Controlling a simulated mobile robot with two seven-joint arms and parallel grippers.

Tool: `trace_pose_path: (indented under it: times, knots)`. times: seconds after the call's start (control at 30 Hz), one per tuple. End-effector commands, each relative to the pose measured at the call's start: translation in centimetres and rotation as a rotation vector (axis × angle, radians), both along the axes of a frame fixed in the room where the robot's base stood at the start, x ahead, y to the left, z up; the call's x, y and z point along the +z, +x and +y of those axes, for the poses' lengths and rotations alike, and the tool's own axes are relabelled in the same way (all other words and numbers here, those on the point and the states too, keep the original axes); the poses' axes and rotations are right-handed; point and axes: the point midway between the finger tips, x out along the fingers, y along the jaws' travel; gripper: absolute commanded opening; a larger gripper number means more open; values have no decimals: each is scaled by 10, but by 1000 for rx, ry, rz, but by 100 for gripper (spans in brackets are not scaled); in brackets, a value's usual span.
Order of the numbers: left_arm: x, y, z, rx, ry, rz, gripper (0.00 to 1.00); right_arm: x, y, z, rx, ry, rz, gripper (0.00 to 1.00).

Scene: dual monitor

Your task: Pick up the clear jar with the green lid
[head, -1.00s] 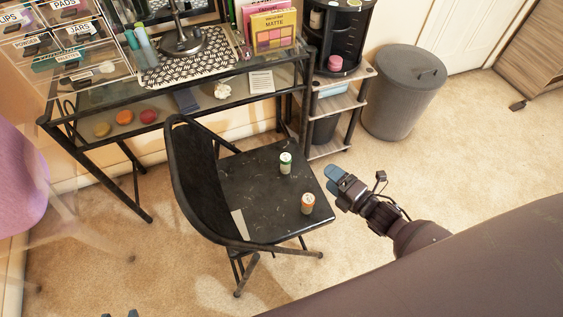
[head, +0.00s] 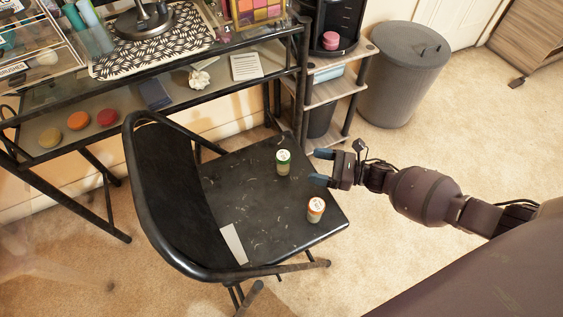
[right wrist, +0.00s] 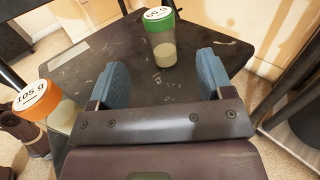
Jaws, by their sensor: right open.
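The clear jar with the green lid (head: 283,162) stands upright on the black seat of the folding chair (head: 245,200). In the right wrist view the jar (right wrist: 164,50) has a white label on its lid and pale contents in its lower part. A second jar with an orange lid (head: 315,209) stands nearer on the seat and shows at the left in the right wrist view (right wrist: 45,103). My right gripper (head: 321,167) is open and empty, to the right of the green-lidded jar. In the wrist view the jar appears ahead, between the blue fingers (right wrist: 165,82). My left gripper is out of view.
The chair's backrest (head: 160,180) rises left of the seat. A white paper slip (head: 233,243) lies on the seat. A desk (head: 130,140) and a shelf stand (head: 340,82) are behind, with a grey bin (head: 402,75) at the right. Carpet is open at right.

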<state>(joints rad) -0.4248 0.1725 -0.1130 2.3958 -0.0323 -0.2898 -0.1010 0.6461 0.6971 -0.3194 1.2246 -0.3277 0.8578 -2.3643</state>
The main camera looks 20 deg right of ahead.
Motion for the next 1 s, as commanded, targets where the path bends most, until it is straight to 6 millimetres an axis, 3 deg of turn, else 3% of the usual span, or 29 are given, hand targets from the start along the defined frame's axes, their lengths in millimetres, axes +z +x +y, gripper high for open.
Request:
trace_pose_path:
  times: [0.23, 0.5, 0.8, 1.0]
  knots:
    - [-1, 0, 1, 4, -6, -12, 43, -1, 21, 29, 1, 2, 1, 73]
    - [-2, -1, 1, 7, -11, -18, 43, -2, 32, 42, -1, 3, 4, 73]
    - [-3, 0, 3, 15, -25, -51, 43, -7, 55, 72, -1, 3, 4, 73]
    - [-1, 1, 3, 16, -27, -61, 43, -6, 60, 79, -1, 2, 2, 73]
